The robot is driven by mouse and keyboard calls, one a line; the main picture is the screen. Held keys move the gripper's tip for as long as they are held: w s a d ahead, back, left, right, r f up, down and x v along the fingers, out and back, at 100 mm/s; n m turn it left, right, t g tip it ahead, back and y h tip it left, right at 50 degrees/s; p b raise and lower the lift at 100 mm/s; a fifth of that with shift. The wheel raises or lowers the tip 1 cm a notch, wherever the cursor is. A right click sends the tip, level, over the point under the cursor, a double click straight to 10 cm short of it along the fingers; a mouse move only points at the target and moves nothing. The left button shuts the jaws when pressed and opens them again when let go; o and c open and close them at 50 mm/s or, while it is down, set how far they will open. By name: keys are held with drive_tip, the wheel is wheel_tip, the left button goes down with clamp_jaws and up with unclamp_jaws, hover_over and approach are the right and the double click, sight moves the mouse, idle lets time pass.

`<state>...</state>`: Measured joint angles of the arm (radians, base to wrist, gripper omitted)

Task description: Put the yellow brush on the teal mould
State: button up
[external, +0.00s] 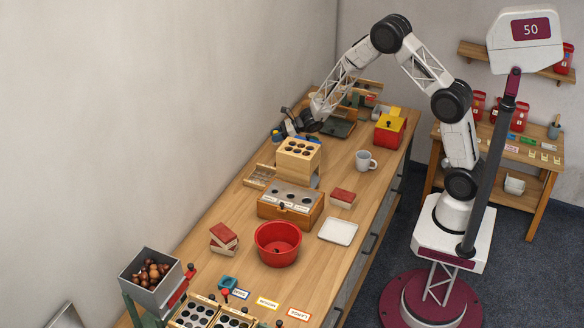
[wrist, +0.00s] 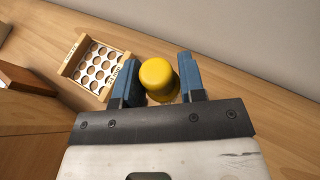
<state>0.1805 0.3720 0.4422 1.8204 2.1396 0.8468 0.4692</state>
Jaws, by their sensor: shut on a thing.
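My gripper (wrist: 158,82) is shut on the yellow brush (wrist: 157,74), whose rounded yellow top shows between the two blue fingers in the wrist view. The brush's lower part is hidden. In the external view my gripper (external: 284,130) is over the far left of the bench, behind the wooden block with holes; the brush is too small there to make out clearly. A small teal piece (external: 228,282), which looks like the teal mould, sits near the front of the bench, left of the red bowl and far from my gripper.
A wooden tray with round holes (wrist: 78,72) lies left of my gripper in the wrist view. The wooden block (external: 298,168), a wooden box (external: 290,212), the red bowl (external: 278,258) and red blocks (external: 224,236) stand along the bench. The wall runs close along the left.

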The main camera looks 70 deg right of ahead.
sight(274, 132)
drive_tip(key=shift+w+d+f+m+t+h, duration=0.1)
drive_tip(key=shift+w+d+m+t+h, duration=0.3)
drive_tip(key=shift+w+d+m+h, duration=0.3)
drive_tip(key=shift+w+d+f+m+t+h, duration=0.1)
drive_tip(key=shift+w+d+m+t+h, duration=0.35)
drive_tip(key=shift+m+h, duration=0.4)
drive_tip(key=shift+s+r, duration=0.1)
drive_tip(key=shift+r, duration=0.05)
